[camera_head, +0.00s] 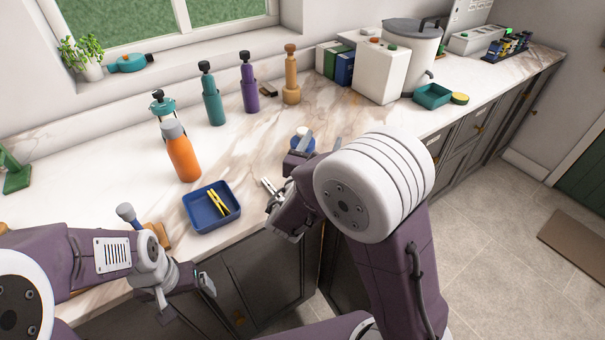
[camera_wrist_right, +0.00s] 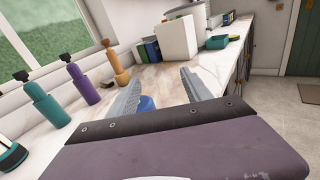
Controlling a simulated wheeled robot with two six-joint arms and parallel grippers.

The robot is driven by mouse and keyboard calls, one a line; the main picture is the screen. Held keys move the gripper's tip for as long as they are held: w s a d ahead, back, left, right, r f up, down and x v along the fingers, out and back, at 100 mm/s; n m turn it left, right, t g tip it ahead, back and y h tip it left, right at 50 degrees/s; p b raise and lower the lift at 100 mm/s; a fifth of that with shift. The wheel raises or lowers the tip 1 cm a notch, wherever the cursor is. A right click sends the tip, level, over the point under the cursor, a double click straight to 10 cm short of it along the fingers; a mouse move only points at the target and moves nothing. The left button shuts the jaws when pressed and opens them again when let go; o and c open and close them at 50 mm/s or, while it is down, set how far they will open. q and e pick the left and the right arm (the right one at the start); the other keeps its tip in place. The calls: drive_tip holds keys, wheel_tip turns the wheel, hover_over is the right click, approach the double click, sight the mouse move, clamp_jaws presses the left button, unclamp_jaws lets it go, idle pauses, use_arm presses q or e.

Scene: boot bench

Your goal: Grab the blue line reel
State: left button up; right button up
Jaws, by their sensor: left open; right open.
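The blue line reel (camera_head: 302,142) stands on the marble counter, just beyond my right gripper (camera_head: 286,164) in the head view. Part of it is hidden behind a finger. In the right wrist view the blue reel (camera_wrist_right: 147,103) shows between the two spread fingers of the right gripper (camera_wrist_right: 160,88), low behind the gripper body. My right gripper is open and empty, and I cannot tell whether a finger touches the reel. My left gripper (camera_head: 188,296) is open and empty, in front of the counter edge.
A blue tray (camera_head: 194,224) with a yellow tool (camera_head: 217,203) and an orange bottle (camera_head: 181,155) stand left of the reel. Teal (camera_head: 213,104), purple (camera_head: 249,85) and tan (camera_head: 291,80) bottles line the back. A white box (camera_head: 380,72) stands farther right.

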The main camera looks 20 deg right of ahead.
sight(302, 134)
drive_tip(key=w+a+f+n+y, duration=0.1)
drive_tip(key=w+a+f+t, duration=0.1)
drive_tip(key=w+a, duration=0.1)
drive_tip(key=w+a+f+n+y, duration=0.1)
drive_tip(key=a, duration=0.1)
drive_tip(key=shift+w+f+n+t+y+b, duration=0.3)
drive_tip(key=shift+w+f+b, duration=0.05)
drive_tip(key=shift+w+d, duration=0.15)
drive_tip(key=x, duration=0.4)
drive_tip(key=shift+d+r+p, duration=0.1)
drive_tip(key=shift+d+p, duration=0.1)
drive_tip(key=shift+p, duration=0.2)
drive_tip(key=shift+w+d, duration=0.1)
drive_tip(key=shift+w, duration=0.25)
drive_tip(key=shift+s, duration=0.15)
drive_tip(key=c, duration=0.4)
use_arm(q)
wheel_tip(302, 134, down, 2)
drive_tip(key=shift+f, duration=0.2)
use_arm(e)
clamp_jaws()
